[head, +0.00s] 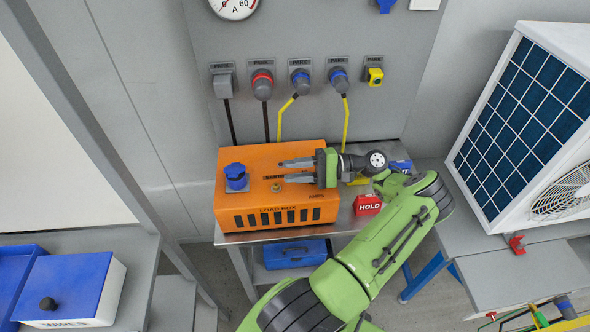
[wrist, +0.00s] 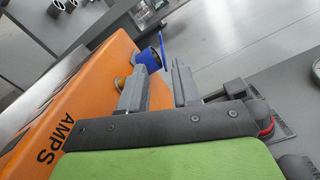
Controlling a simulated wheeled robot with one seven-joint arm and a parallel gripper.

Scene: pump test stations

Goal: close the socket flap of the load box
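The orange load box (head: 265,206) stands on a steel bench, and its side also shows in the wrist view (wrist: 75,95). Its blue socket (head: 236,181) is on the top left. In the wrist view the socket (wrist: 148,60) has its thin blue flap (wrist: 163,50) standing up, away from the opening, so the flap looks open. My gripper (head: 281,171) is over the box top, right of the socket and pointing at it. In the wrist view its two fingers (wrist: 160,85) are spread with nothing between them. The fingertips look apart from the flap.
A brass knob (head: 276,187) sits on the box near my fingers. A red HOLD block (head: 367,205) is on the bench to the right. Wall plugs with yellow and dark cables (head: 302,82) are behind the box. A solar panel unit (head: 530,100) stands at right.

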